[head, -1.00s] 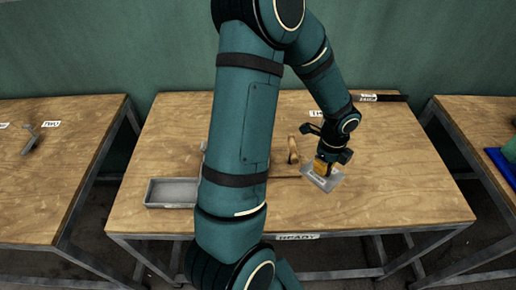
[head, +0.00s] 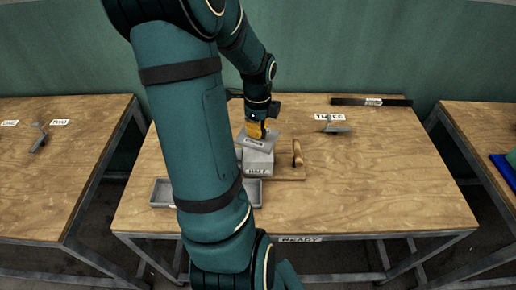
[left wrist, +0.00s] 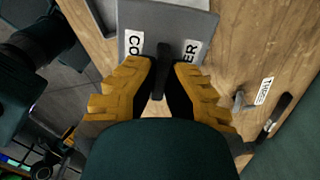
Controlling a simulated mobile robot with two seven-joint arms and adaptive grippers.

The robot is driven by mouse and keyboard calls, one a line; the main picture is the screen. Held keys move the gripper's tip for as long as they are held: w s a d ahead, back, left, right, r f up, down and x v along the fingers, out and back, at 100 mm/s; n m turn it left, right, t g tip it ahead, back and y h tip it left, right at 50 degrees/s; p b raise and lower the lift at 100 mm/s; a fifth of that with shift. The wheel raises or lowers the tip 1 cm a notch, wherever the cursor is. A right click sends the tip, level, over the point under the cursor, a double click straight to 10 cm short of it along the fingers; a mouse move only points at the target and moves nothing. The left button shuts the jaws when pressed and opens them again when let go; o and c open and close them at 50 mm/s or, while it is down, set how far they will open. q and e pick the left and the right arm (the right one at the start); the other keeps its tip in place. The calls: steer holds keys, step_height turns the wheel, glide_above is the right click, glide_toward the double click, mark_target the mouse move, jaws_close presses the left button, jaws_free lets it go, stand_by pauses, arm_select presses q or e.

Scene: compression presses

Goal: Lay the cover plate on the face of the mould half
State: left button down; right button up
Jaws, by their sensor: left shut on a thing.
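The cover plate (head: 270,143) is a flat grey plate with a white label and an upright dark grip. My left gripper (head: 257,130), with yellow fingers, is shut on that grip. In the left wrist view the cover plate (left wrist: 140,22) lies beyond the fingers (left wrist: 162,80), its label split by the grip. The mould half (head: 258,166), a grey block labelled HALF, is on the table just below the plate in the head view. The plate hides part of its top and looks turned relative to it. I cannot tell whether they touch. My right gripper is not in view.
The mould half is on a wooden board (head: 288,178) with an upright wooden handle (head: 297,153) to its right. A grey tray (head: 163,192) is partly behind my arm. A small metal part (head: 335,127) is by a label. The table's right side is clear.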

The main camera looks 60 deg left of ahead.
arm_select(q)
step_height(320, 180, down, 4)
steer(key=shift+f, duration=0.15)
step_height(320, 180, down, 3)
steer(key=shift+f+b, duration=0.15)
steer(key=shift+b, duration=0.45)
steer(key=shift+f, duration=0.4)
steer(key=c, duration=1.1)
jaws_free()
steer(key=shift+f, duration=0.1)
steer(key=shift+c, duration=0.2)
